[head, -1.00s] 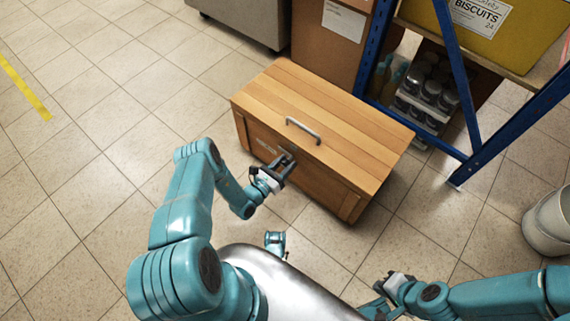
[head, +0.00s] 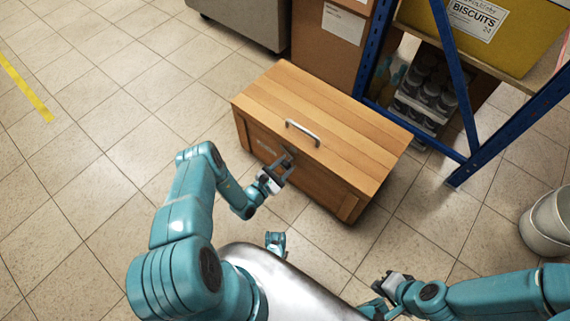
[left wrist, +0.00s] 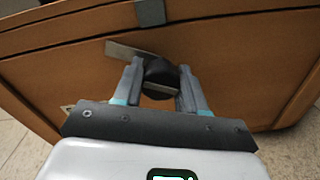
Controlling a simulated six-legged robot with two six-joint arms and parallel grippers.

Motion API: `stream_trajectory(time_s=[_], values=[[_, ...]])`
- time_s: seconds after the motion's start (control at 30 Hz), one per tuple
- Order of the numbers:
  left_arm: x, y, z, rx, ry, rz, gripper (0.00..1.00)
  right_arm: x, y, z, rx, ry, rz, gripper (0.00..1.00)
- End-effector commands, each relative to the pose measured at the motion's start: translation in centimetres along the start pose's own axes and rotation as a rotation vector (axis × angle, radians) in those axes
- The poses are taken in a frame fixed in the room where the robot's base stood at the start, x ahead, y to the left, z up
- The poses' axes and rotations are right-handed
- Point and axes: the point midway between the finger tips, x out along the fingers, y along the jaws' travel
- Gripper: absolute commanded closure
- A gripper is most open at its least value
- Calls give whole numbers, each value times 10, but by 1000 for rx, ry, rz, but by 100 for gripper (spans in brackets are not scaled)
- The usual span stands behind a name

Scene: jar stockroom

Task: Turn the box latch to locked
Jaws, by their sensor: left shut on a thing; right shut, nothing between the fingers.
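The wooden box (head: 325,125) stands closed on the floor, a metal handle (head: 302,133) on its lid. Its latch (left wrist: 158,72) is on the front face: a dark knob with a metal bar reaching to the upper left in the left wrist view. My left gripper (left wrist: 160,80) is shut on the latch knob, one finger on each side. In the head view my left gripper (head: 284,168) is at the box front and mostly hides the latch. My right gripper (head: 386,287) is shut and empty, low in the head view, away from the box.
A blue-framed shelf (head: 462,95) with jars and a yellow biscuits bin (head: 490,35) stands right of the box. A cardboard box (head: 330,45) is behind it. Pale buckets (head: 548,222) stand at far right. The floor to the left is clear.

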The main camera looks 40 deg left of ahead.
Motion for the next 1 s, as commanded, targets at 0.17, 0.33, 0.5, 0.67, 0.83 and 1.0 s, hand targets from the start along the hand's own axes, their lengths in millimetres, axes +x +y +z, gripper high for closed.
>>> stream_trajectory(time_s=[0.17,0.33,0.5,0.67,0.83,1.0], values=[[-1,0,1,166,10,1,89,-7,-4,2,-4,-5,-1,100],[-1,1,1,327,17,2,89,-12,-6,3,-8,-9,-1,100],[-1,1,1,489,23,3,89,-17,-9,5,-12,-13,-1,100],[-1,1,1,639,29,4,89,-22,-12,6,-16,-16,-2,100],[-1,2,2,788,35,4,89,-26,-14,8,-19,-20,-2,100],[-1,1,1,912,40,4,89,-30,-16,9,-22,-22,-3,100]])
